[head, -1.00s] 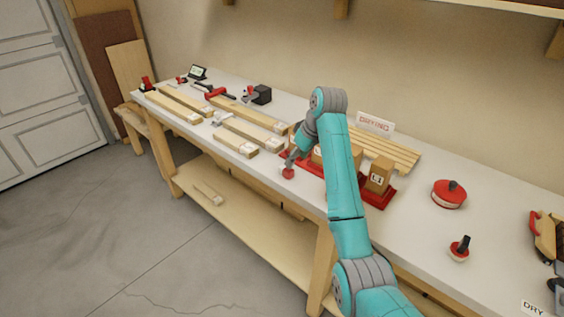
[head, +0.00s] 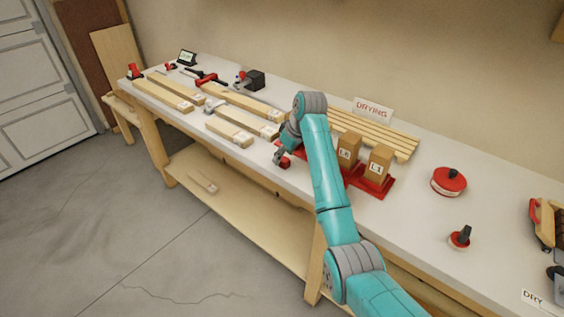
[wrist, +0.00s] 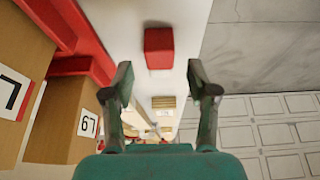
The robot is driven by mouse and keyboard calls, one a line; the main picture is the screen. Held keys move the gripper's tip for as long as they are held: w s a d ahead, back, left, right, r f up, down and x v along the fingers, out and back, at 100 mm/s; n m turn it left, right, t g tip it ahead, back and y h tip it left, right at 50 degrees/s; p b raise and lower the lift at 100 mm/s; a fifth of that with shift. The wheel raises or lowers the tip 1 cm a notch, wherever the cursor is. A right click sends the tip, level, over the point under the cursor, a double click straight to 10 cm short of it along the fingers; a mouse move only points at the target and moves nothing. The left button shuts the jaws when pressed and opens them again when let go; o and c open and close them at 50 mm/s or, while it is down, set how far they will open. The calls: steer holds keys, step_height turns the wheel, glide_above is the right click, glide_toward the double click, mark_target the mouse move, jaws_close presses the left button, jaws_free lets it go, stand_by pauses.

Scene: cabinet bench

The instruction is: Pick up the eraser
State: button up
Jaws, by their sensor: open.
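A small red block that looks like the eraser (wrist: 159,48) lies on the white bench top in the wrist view, near the bench edge. It also shows in the head view as a small red shape (head: 284,162) close to the bench's front edge, partly hidden by my gripper. My gripper (wrist: 160,82) is open and empty. In the wrist view the block is centred between the fingers' lines but beyond their tips, not between them. In the head view my gripper (head: 280,157) is right beside the block; I cannot tell whether they touch.
Labelled wooden blocks (head: 379,164) stand on a red base (head: 371,186) close to the arm, at the left in the wrist view. Labelled boards (head: 229,131) lie farther left. Slats (head: 385,137) lie by a DRYING sign (head: 373,108). A red round container (head: 448,181) stands right.

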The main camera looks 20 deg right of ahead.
steer(key=shift+x, duration=1.35)
jaws_close()
step_height(320, 180, up, 10)
steer(key=shift+r, duration=0.1)
